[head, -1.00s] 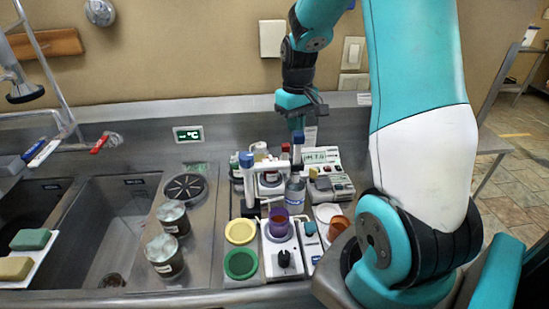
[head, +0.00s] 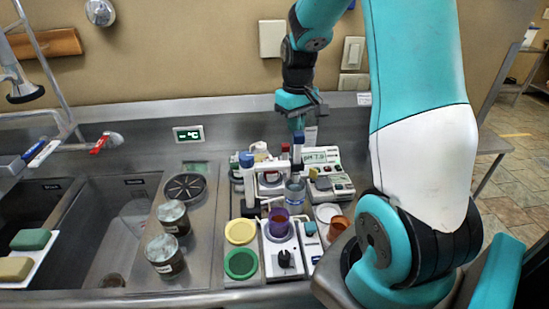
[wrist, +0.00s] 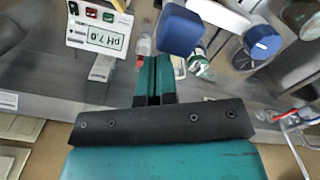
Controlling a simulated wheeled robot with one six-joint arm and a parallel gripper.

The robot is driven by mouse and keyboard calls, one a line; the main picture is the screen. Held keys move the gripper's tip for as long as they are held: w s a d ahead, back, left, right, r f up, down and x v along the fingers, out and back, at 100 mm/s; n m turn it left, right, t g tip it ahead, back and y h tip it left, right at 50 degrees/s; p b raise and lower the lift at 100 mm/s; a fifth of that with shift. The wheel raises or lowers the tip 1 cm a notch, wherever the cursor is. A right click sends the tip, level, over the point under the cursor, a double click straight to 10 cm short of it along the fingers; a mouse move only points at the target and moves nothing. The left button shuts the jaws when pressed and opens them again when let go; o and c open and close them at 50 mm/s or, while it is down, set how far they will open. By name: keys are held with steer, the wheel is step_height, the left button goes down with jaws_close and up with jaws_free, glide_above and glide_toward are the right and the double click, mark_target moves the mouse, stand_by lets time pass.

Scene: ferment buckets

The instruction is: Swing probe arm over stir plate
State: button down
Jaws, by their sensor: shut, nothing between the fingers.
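The white probe arm (head: 270,165) spans above the devices in the head view, with blue caps at its ends. The stir plate (head: 283,262) is a white box with a black knob at the counter's front, and a purple beaker (head: 279,222) stands on it. My gripper (head: 299,125) is shut and empty, pointing down just above the blue cap (head: 298,138) at the arm's right end. In the wrist view, my shut fingers (wrist: 153,80) are beside a large blue cap (wrist: 182,30); I cannot tell whether they touch.
The pH meter (head: 322,157) stands right of the probe arm. A clear bottle (head: 295,190) stands behind the stir plate. Yellow (head: 240,231) and green (head: 240,264) round pieces lie to its left, an orange cup (head: 338,226) to its right. Two jars (head: 165,255) stand by the sink (head: 110,225).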

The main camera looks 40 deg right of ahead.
mark_target(300, 131)
steer(key=shift+s+a, duration=0.4)
steer(key=shift+s, duration=0.35)
steer(key=shift+s+a, duration=0.35)
steer(key=shift+s, duration=0.35)
steer(key=shift+s+a, duration=1.05)
steer(key=shift+s, duration=0.2)
steer(key=shift+a, duration=0.1)
steer(key=shift+s+a, duration=0.95)
steer(key=shift+a, duration=0.3)
